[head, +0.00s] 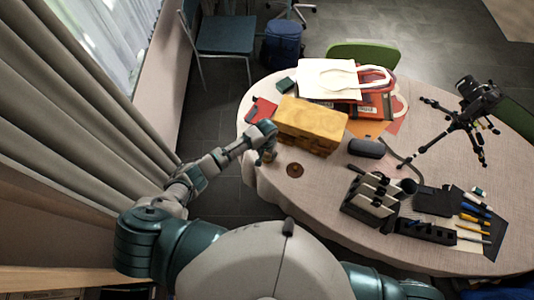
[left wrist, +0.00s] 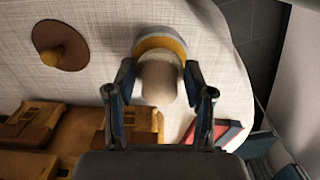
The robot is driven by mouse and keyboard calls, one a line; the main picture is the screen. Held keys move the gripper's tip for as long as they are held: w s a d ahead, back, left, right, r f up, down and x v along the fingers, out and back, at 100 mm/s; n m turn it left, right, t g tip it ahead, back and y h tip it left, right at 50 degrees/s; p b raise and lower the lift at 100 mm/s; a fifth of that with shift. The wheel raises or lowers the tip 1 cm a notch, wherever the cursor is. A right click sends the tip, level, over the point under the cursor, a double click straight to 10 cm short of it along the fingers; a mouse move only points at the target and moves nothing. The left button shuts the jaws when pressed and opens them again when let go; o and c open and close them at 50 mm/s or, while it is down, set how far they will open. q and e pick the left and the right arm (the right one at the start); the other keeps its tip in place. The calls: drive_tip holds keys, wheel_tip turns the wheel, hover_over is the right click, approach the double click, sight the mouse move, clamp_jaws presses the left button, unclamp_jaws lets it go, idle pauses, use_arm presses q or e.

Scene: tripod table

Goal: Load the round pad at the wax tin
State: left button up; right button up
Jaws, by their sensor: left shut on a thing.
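My left gripper (head: 267,145) is at the table's left edge, beside the wooden chest. In the left wrist view my left gripper (left wrist: 160,90) is shut on the round pad (left wrist: 158,82), a cream, rounded piece between its fingers. Just beyond the pad is the wax tin (left wrist: 160,42), round with a pale outside and a yellow-amber band. The pad overlaps the tin in this view; I cannot tell whether they touch. In the head view the gripper largely hides both. My right gripper is not in view.
The wooden chest (head: 310,124) and a red item (head: 262,109) stand close to the gripper. A dark case (head: 366,148) is farther right. Bare cloth lies around the disc.

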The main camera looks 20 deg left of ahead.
use_arm(q)
drive_tip(key=shift+f, duration=0.45)
idle(0.3)
idle(0.8)
drive_tip(key=shift+s+f, duration=0.1)
idle(0.8)
wheel_tip(320, 180, up, 5)
drive_tip(key=p, duration=0.6)
drive_tip(key=shift+r, duration=1.1)
